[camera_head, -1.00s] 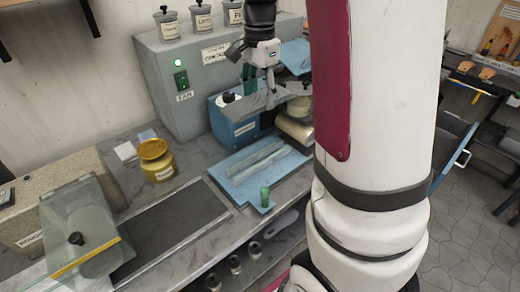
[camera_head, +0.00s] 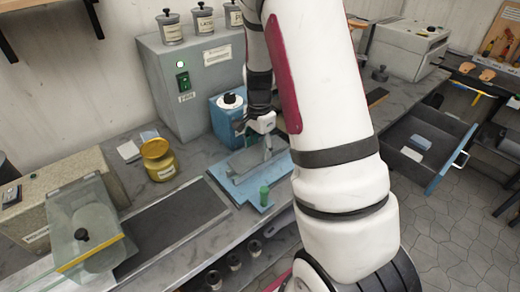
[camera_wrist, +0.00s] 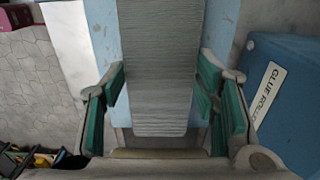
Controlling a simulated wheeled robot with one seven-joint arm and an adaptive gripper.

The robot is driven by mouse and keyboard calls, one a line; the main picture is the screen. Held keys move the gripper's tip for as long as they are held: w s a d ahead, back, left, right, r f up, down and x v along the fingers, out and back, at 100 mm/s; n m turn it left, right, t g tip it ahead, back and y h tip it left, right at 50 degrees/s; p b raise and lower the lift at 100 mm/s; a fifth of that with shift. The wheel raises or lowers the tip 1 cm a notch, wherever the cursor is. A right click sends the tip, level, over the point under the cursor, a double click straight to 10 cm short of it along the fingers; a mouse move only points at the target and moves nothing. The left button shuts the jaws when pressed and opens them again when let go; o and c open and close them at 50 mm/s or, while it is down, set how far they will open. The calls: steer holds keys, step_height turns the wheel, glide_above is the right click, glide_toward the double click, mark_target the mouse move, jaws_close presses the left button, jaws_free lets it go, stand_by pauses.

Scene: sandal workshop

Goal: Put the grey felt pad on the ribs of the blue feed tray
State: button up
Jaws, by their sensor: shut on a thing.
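My gripper (camera_head: 265,146) is shut on the grey felt pad (camera_head: 247,162), a flat strip. The pad is over the blue feed tray (camera_head: 219,174) and covers much of its middle. In the wrist view the pad (camera_wrist: 160,60) runs lengthwise between the green-lined fingers of my gripper (camera_wrist: 161,84). The tray (camera_wrist: 105,35) shows as light blue on both sides of it. The ribs are mostly hidden by the pad and my gripper. I cannot tell whether the pad touches them.
A blue glue roller box (camera_head: 226,120) stands just behind the tray; it also shows in the wrist view (camera_wrist: 292,110). A green peg (camera_head: 264,196) stands at the tray's front. A yellow jar (camera_head: 158,160) is to the left. An open drawer (camera_head: 425,150) juts out at right.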

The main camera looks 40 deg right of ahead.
steer(key=shift+f, duration=0.5)
steer(key=shift+f, duration=0.2)
steer(key=o, duration=1)
